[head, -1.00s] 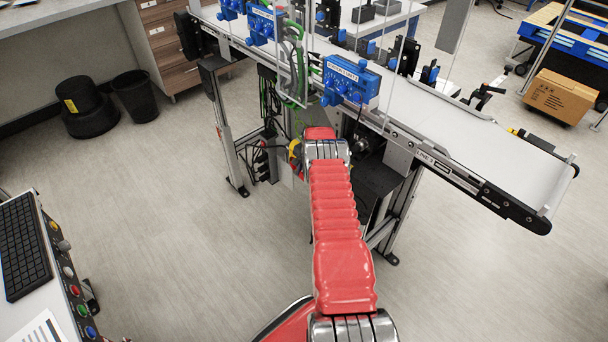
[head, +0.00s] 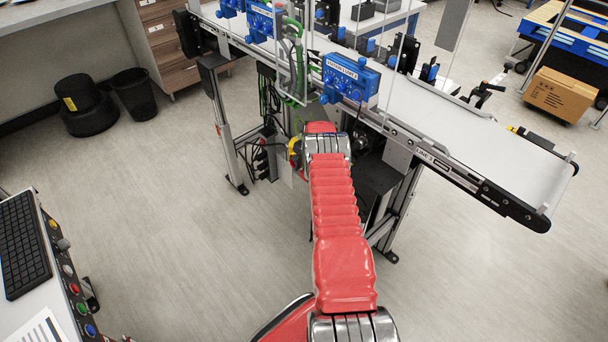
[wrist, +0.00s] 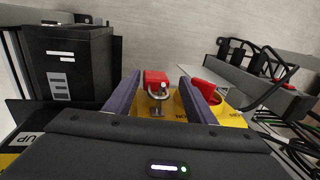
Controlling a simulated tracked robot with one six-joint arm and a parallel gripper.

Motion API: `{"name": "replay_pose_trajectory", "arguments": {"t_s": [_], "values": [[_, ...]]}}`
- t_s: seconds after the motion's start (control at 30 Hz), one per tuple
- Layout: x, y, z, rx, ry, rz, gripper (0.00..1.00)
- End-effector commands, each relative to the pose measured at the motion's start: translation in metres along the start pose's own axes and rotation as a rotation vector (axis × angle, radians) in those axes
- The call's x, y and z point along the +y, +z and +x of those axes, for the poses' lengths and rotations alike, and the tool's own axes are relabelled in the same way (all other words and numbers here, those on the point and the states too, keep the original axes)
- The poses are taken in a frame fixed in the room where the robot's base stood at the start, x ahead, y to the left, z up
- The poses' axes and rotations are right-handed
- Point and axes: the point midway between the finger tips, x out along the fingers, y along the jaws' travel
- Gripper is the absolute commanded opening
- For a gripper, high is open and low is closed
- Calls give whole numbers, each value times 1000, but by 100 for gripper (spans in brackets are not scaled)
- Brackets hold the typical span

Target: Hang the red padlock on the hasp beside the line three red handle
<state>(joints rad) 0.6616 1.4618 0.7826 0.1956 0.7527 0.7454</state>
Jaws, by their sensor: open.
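In the wrist view the red padlock (wrist: 154,77) shows between the two purple fingers of my gripper (wrist: 160,82). My gripper is open, with a gap on either side of the padlock. The padlock's metal shackle points down in the picture and overlaps a small metal hasp (wrist: 156,110) in front of a yellow plate (wrist: 234,118). Whether the shackle is fully through the hasp I cannot tell. A red handle (wrist: 207,89) is on the yellow plate, just right of the right finger. In the head view my arm hides the gripper, padlock and hasp.
A dark box (wrist: 70,62) stands left of my gripper in the wrist view. Cables (wrist: 290,140) and a grey duct (wrist: 245,80) lie to the right. In the head view the line 3 conveyor (head: 470,130) runs above my arm's far end.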

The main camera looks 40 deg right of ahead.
Motion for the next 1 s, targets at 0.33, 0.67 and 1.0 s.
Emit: {"name": "replay_pose_trajectory", "arguments": {"t_s": [0.33,0.67,1.0], "values": [[-10,-7,-42,13,-11,1,51],[-12,2,-62,1,0,-6,51],[-12,5,-62,-3,3,-8,51]]}}
